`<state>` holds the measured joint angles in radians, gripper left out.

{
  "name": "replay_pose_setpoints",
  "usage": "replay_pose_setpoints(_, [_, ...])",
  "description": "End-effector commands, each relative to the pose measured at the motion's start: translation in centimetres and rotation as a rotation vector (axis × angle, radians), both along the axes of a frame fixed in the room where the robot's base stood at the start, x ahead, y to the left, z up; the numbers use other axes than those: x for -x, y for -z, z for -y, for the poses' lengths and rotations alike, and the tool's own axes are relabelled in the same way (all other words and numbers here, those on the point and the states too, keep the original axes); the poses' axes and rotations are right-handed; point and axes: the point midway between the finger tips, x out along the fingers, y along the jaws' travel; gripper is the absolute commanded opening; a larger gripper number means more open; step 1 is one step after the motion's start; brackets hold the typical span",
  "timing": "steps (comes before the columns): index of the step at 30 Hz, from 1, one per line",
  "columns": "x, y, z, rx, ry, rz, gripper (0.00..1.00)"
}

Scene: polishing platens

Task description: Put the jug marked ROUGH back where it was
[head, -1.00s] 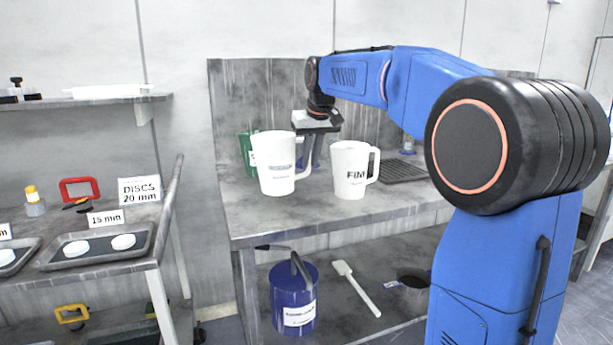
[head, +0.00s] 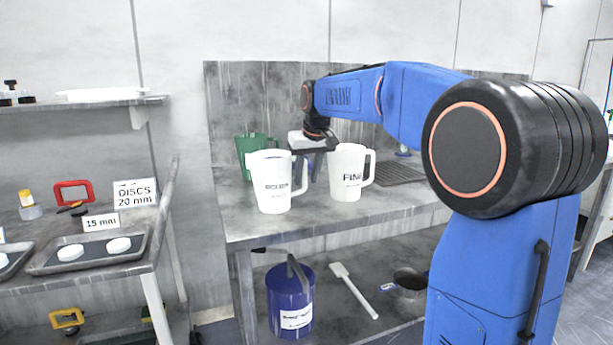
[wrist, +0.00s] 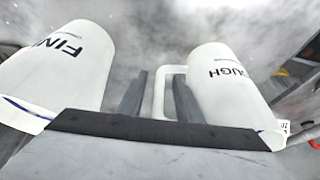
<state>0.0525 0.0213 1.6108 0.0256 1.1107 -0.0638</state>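The white jug marked ROUGH (head: 270,188) is upright over the left part of the grey bench (head: 330,215). I cannot tell if its base touches the bench. My gripper (head: 312,165) is behind its right side, pointing down, with the fingers partly hidden by the jugs. In the wrist view the ROUGH jug (wrist: 228,85) is on the right, and its handle (wrist: 160,95) lies between my two fingers (wrist: 160,100). A white jug marked FINE (head: 346,175) stands just right of it; it also shows at left in the wrist view (wrist: 60,65).
A green jug (head: 247,150) stands behind the ROUGH jug. A dark ribbed mat (head: 398,174) lies to the right. A blue canister (head: 290,298), a white paddle (head: 352,288) and a pot (head: 410,282) are on the lower shelf. Bench is clear in front of the jugs.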

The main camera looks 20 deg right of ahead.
Motion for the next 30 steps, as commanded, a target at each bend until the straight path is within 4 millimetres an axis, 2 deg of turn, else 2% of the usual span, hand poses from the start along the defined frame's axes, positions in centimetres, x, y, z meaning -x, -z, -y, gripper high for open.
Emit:
replay_pose_setpoints(7, [0.0,-0.1,0.0,0.0,0.0,0.0,0.32])
replay_pose_setpoints(11, [0.3,-1.1,0.0,0.0,0.0,0.003,0.32])
replay_pose_setpoints(24, [3.4,-8.4,0.0,0.0,0.0,0.002,0.32])
replay_pose_setpoints(30, [4.3,-10.6,0.0,0.0,0.0,0.002,0.32])
